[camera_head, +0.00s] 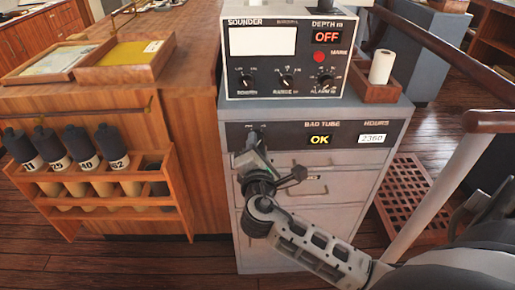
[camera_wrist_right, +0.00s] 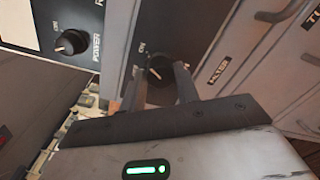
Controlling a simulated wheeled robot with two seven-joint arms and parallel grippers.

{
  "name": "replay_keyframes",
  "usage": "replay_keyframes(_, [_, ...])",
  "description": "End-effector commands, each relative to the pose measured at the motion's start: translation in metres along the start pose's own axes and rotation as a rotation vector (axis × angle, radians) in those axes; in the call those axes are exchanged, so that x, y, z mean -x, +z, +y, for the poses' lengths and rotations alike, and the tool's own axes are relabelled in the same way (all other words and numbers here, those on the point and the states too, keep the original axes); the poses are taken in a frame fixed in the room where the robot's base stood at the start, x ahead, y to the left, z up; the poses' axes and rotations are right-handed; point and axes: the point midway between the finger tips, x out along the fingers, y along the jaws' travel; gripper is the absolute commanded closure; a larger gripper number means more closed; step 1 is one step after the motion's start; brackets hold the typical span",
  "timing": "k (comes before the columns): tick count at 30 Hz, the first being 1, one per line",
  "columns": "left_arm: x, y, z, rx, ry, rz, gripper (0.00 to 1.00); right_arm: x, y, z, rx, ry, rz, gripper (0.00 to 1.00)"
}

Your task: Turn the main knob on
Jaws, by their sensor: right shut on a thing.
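The main knob (camera_wrist_right: 157,72) is a small dark knob on the dark panel of the grey cabinet, with "ON" lettering beside it in the right wrist view. In the head view its panel is just under the sounder box, and my right gripper (camera_head: 252,145) reaches up to its left end and mostly covers the knob. In the right wrist view, the two fingers of my right gripper (camera_wrist_right: 160,84) are on either side of the knob, shut on it. The knob's exact pointer direction is too small to tell. My left gripper is not in view.
The sounder box (camera_head: 285,88) with several knobs stands on the grey cabinet (camera_head: 340,160). Its power knob (camera_wrist_right: 70,42) is near my right gripper. A wooden rack of dark-capped tubes (camera_head: 115,205) is at left. A paper roll (camera_head: 382,67) stands at right.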

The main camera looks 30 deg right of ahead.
Motion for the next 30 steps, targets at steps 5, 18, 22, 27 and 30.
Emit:
replay_keyframes(5, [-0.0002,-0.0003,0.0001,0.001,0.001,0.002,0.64,0.0003,-0.0003,-0.0012,-0.018,-0.003,0.001,0.91])
replay_keyframes(18, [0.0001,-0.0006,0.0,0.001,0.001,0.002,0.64,0.0003,-0.0003,-0.001,-0.02,-0.003,0.002,0.47])
replay_keyframes(22, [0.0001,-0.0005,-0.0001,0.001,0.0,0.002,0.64,0.0002,-0.0002,-0.0007,-0.019,-0.002,0.002,0.47])
replay_keyframes(27, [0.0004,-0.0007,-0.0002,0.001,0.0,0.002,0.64,0.0011,-0.0007,0.0,-0.018,-0.001,0.002,0.47])
replay_keyframes(30, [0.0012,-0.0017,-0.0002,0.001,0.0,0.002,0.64,0.0057,-0.0034,0.002,-0.018,-0.001,0.005,0.47])
